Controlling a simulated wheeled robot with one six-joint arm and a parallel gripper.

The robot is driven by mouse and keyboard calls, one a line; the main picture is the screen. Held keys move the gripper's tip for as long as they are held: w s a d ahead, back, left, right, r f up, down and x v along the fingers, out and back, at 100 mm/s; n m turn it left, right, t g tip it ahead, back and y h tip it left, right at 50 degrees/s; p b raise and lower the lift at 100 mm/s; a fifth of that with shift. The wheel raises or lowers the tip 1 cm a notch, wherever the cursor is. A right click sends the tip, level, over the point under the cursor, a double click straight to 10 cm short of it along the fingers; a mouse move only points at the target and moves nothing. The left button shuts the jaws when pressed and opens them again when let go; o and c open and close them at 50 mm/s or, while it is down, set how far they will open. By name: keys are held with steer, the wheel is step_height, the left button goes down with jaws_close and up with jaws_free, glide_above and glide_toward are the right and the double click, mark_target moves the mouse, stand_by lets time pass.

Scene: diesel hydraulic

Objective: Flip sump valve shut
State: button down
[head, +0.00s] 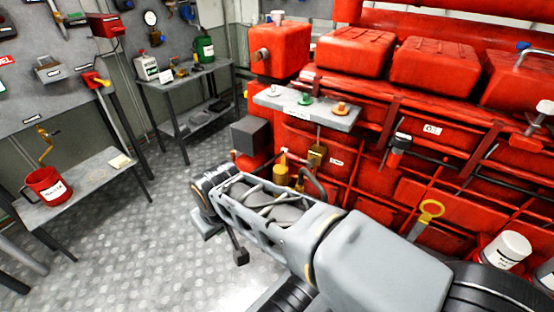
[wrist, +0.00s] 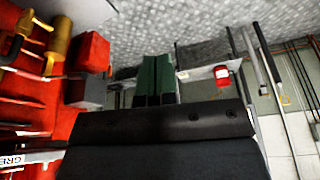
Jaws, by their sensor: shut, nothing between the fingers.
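My gripper (wrist: 157,80) is shut and empty; its two dark green fingers lie side by side in the wrist view. In the head view its end (head: 238,252) hangs over the floor, left of the red engine and apart from it. A brass fitting (head: 282,168) stands low on the engine, just beyond my forearm, and a brass part (wrist: 57,38) shows at the left of the wrist view. A red valve with a yellow handle (head: 98,80) is on the left wall panel. I cannot read which label names the sump valve.
A grey box (head: 250,136) juts from the engine's left end. A bench (head: 90,188) with a red bucket (head: 48,184) stands at left. A second bench (head: 190,76) holds a green can (head: 205,47). The chequered floor (head: 165,215) between is clear.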

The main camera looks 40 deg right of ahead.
steer(key=w+d+f+n+g+h+b, duration=0.1)
steer(key=d+f+n+g+h+b, duration=0.2)
steer(key=d+f+h+b, duration=0.4)
steer(key=w+d+f+n+g+h+b, duration=0.1)
steer(key=d+f+n+g+h+b, duration=0.2)
steer(key=d, duration=0.6)
steer(key=w+d+f+n+g+h+b, duration=0.15)
steer(key=d+f+h+b, duration=0.25)
steer(key=d+f+b, duration=0.4)
steer(key=w+d+f+n+t+h+b, duration=0.7)
steer(key=w+n+t+h, duration=0.3)
steer(key=n, duration=0.3)
steer(key=shift+w+f+b, duration=0.55)
steer(key=shift+w+f, duration=0.15)
steer(key=shift+f, duration=0.15)
